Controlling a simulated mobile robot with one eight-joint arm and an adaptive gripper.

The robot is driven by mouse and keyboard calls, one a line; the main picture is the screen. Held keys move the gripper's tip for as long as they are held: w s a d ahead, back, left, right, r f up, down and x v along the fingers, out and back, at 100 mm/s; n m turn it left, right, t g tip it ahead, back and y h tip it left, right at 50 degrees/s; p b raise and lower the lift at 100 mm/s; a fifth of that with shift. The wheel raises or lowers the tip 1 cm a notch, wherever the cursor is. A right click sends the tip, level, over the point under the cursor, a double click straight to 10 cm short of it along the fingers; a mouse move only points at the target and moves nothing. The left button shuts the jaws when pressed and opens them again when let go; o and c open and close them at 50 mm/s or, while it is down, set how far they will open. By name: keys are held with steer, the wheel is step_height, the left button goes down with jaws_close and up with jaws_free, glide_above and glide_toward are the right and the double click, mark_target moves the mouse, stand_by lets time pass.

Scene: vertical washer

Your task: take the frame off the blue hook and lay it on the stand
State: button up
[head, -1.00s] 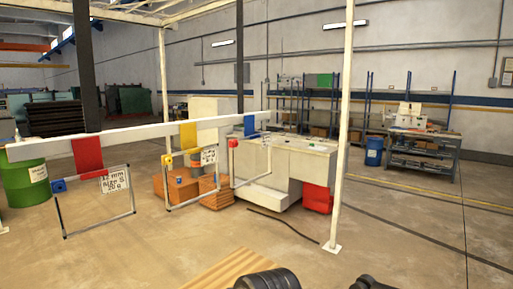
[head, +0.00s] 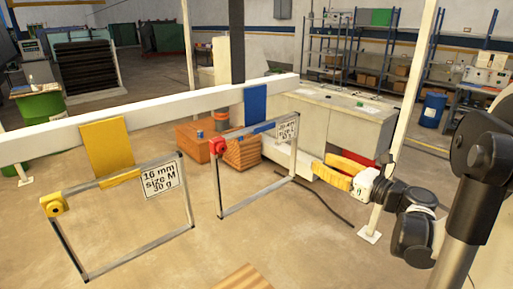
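The blue hook (head: 256,106) hangs as a wide strap from the white beam. On it hangs a grey metal frame (head: 218,187) with a red corner block, a blue strip at the top and a white label. My gripper (head: 322,161), with yellow fingers, is to the right of this frame, apart from it in the picture and pointing left. Nothing shows between the fingers, but their gap is too unclear to judge. A slatted wooden top (head: 246,279) shows at the bottom edge, perhaps the stand; most of it is cut off.
A yellow hook (head: 107,147) on the white beam (head: 170,108) holds another frame (head: 135,248) labelled 16 mm, size M. Orange crates (head: 240,152) and a pale counter (head: 320,125) stand behind. A white post (head: 408,115) rises behind my arm.

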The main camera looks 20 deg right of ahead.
mark_target(296, 152)
steer(key=w+a, duration=0.2)
steer(key=w, duration=0.1)
steer(key=shift+w+a+b, duration=0.2)
steer(key=shift+w+b, duration=0.05)
steer(key=shift+b, duration=0.05)
steer(key=b+x, duration=0.1)
steer(key=x, duration=0.5)
steer(key=shift+w, duration=0.1)
steer(key=shift+r, duration=0.1)
jaws_close()
